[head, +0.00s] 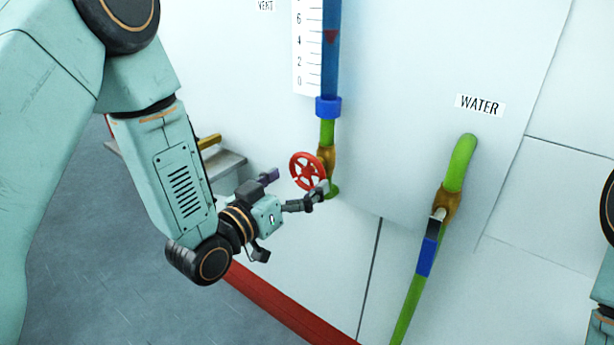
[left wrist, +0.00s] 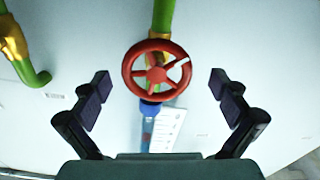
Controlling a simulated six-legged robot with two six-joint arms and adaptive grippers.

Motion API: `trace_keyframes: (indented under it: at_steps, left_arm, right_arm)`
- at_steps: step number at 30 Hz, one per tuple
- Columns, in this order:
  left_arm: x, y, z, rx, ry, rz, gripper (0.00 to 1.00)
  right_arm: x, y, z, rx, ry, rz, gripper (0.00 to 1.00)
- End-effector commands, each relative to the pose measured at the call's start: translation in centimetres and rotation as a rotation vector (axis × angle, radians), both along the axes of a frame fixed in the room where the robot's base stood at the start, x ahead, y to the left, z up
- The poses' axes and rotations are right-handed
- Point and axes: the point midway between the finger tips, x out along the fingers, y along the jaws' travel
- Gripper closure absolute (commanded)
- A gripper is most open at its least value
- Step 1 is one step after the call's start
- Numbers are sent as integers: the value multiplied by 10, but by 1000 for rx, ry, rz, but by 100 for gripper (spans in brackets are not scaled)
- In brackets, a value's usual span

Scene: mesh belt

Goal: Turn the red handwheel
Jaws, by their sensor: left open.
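The red handwheel (head: 307,171) is a spoked wheel on a brass valve (head: 326,158) in a green pipe, in the middle of the head view. It also shows in the left wrist view (left wrist: 156,71), with a white mark on its rim. My left gripper (head: 291,190) is at the wheel's lower left in the head view. In the left wrist view its fingers (left wrist: 164,98) are spread wide, one on each side of the wheel, with visible gaps to the rim. It holds nothing. My right gripper is not seen.
A green pipe with a blue-handled valve (head: 428,248) stands at right under a WATER label (head: 479,105). A gauge scale (head: 307,50) is above the wheel. A grey ledge (head: 226,160) with a yellow part is behind my left arm. A red strip (head: 285,309) runs along the wall's foot.

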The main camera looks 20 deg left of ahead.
Motion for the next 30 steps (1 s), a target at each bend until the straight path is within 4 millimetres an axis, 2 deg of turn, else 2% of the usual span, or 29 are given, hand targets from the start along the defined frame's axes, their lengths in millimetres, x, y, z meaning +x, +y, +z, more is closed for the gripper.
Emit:
trace_keyframes:
  at_steps: [6, 17, 30]
  left_arm:
    - [21, -9, -1, 2, 0, -1, 2]
    - [24, -13, 0, 0, 2, 0, 2]
    - [24, -12, 0, -1, 1, 0, 40]
  right_arm:
    - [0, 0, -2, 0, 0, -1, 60]
    - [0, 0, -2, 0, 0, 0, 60]
    - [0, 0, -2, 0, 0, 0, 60]
